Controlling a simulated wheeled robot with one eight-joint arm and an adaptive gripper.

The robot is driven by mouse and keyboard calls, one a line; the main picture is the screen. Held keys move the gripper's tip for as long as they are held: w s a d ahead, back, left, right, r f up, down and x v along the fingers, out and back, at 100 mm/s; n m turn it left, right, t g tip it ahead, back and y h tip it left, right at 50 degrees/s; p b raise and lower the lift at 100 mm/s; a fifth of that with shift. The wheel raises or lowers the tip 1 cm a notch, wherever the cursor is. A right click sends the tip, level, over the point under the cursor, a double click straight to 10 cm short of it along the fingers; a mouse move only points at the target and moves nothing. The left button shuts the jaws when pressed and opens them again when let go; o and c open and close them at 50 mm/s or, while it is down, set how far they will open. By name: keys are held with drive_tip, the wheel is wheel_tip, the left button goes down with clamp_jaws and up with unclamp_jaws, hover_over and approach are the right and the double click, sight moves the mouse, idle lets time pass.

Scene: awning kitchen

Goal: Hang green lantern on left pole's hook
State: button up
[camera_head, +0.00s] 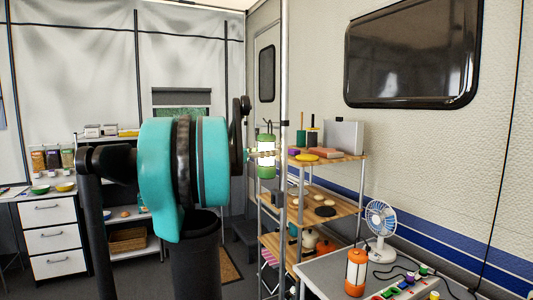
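The green lantern (266,170) is upright and glowing, with a green top and base. It is just left of a slim silver pole (283,110) in the middle of the view. A thin dark loop shows above its top. I cannot make out a hook, nor whether the loop is on one. My gripper (251,155) is mostly hidden behind my turquoise and black arm. Its visible end reaches the lantern's left side at mid-height. I cannot see whether its fingers are closed around the lantern.
A wooden-shelved rack (325,206) stands right of the pole. A grey table (325,272) at the front right carries an orange lantern (356,272), a fan (380,222) and a power strip (405,288). White drawers (53,240) are at left. The trailer wall bounds the right.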

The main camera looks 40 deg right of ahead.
drive_tip(key=o, duration=0.5)
drive_tip(key=shift+c, duration=0.2)
drive_tip(key=shift+a, duration=0.1)
drive_tip(key=w+a, duration=0.2)
drive_tip(key=a, duration=0.9)
drive_tip(key=shift+a, duration=0.35)
drive_tip(key=s+a+f+m+t+y, duration=0.1)
drive_tip(key=a+f+m+t+y, duration=0.3)
drive_tip(key=f, duration=0.6)
drive_tip(key=s+a+f+m+g+y, duration=0.1)
drive_tip(key=a+f+y, duration=0.1)
drive_tip(key=a+f, duration=0.55)
drive_tip(key=s+a+f+m+t+y, duration=0.1)
drive_tip(key=a+f+m+t+y, duration=0.2)
drive_tip(key=f, duration=0.9)
drive_tip(key=s+a+f+m+y, duration=0.4)
drive_tip(key=a+f, duration=0.4)
drive_tip(key=a, duration=0.3)
drive_tip(key=s+a+f+m+t+y, duration=0.1)
drive_tip(key=s+a+f+m+y, duration=0.3)
drive_tip(key=a+f, duration=0.4)
drive_tip(key=s+a, duration=0.1)
drive_tip(key=a, duration=0.3)
drive_tip(key=shift+f+y, duration=0.3)
drive_tip(key=shift+y, duration=0.1)
